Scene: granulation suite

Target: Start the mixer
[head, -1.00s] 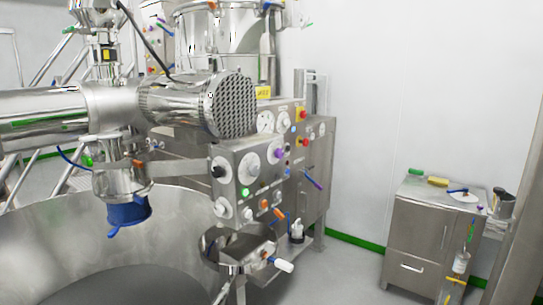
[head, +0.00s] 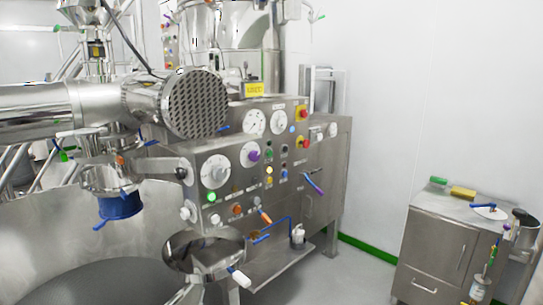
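The mixer is a steel machine with a large open bowl (head: 120,235) at lower left in the head view. Its control panel (head: 237,178) stands at the middle, facing me at a slant. The panel has a lit green button (head: 211,197), a white dial (head: 215,171), a second dial (head: 249,154) and several small coloured buttons and lamps. A red knob on a yellow plate (head: 301,113) sits on the cabinet behind. The small labels are too fine to read. Neither of my grippers is in view.
A horizontal steel cylinder with a perforated end (head: 198,104) juts out above the panel. A round steel port with a white-tipped handle (head: 238,278) sticks out below it. A steel cabinet (head: 440,245) stands at right. Grey floor (head: 362,275) lies free between cabinet and mixer.

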